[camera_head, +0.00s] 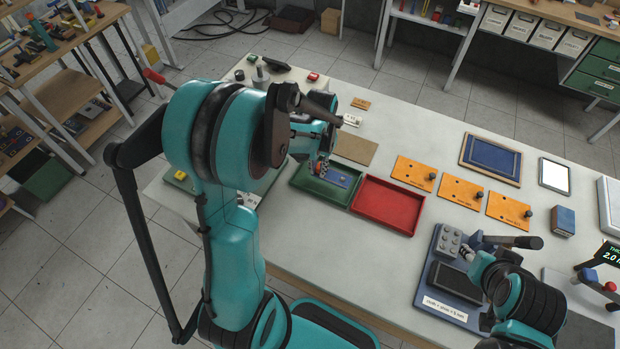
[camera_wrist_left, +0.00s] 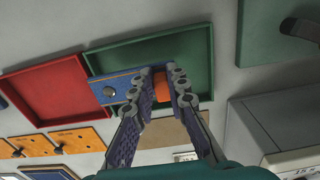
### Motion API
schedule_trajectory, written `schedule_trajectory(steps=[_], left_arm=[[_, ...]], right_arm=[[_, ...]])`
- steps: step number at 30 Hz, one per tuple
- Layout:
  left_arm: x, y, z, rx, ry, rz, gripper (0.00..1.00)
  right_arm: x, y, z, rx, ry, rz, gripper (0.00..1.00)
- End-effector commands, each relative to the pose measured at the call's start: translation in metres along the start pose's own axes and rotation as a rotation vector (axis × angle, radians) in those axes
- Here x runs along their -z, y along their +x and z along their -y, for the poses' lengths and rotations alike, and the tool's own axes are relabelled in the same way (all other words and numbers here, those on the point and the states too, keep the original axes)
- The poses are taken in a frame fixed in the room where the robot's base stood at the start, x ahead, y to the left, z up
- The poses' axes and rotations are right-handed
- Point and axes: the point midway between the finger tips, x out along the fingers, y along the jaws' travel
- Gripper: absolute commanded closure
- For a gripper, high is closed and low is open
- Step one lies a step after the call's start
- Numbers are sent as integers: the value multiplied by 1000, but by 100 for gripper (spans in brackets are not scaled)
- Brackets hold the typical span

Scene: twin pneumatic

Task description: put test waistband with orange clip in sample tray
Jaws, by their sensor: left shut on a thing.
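My left gripper (camera_head: 320,165) is shut on the orange clip (camera_wrist_left: 161,88) of the blue test waistband (camera_wrist_left: 118,88). The waistband, with a round grey stud, stretches out to one side of the fingers (camera_wrist_left: 164,82) in the left wrist view. It also shows in the head view (camera_head: 342,180), over the green tray (camera_head: 318,193); whether it touches the tray floor I cannot tell. A red tray (camera_head: 388,205) lies right beside the green one. No label shows which is the sample tray. My right gripper (camera_head: 484,243) is beside a grey-blue fixture, its fingers unclear.
Several orange plates with black knobs (camera_head: 460,190) lie right of the trays. The grey-blue fixture (camera_head: 427,282) with a dark screen stands near the front edge. A blue framed panel (camera_head: 490,160) and small blue box (camera_head: 563,221) lie farther right.

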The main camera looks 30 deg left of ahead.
Motion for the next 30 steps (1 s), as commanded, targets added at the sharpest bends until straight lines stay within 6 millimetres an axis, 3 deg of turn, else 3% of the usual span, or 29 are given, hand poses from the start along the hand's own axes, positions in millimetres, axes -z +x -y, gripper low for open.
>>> schedule_trajectory(steps=[6, 10, 16, 28, 29, 30], left_arm=[[-11, 16, 23, 0, 0, 0, 100], [-12, 24, 24, 0, 2, 0, 100], [-11, 54, 24, 0, 2, 0, 100], [-11, 60, 24, 0, 2, 0, 100], [-11, 60, 24, 0, 2, 0, 83], [-11, 59, 24, 0, 2, 0, 72]], right_arm=[[-3, 4, 0, 0, 0, 0, 64], [-4, 6, 0, 0, 0, 0, 64], [-9, 13, 0, 0, 0, 0, 64], [-11, 16, 0, 0, 0, 0, 64], [-12, 16, 0, 0, 0, 0, 64], [-11, 15, 0, 0, 0, 0, 64]])
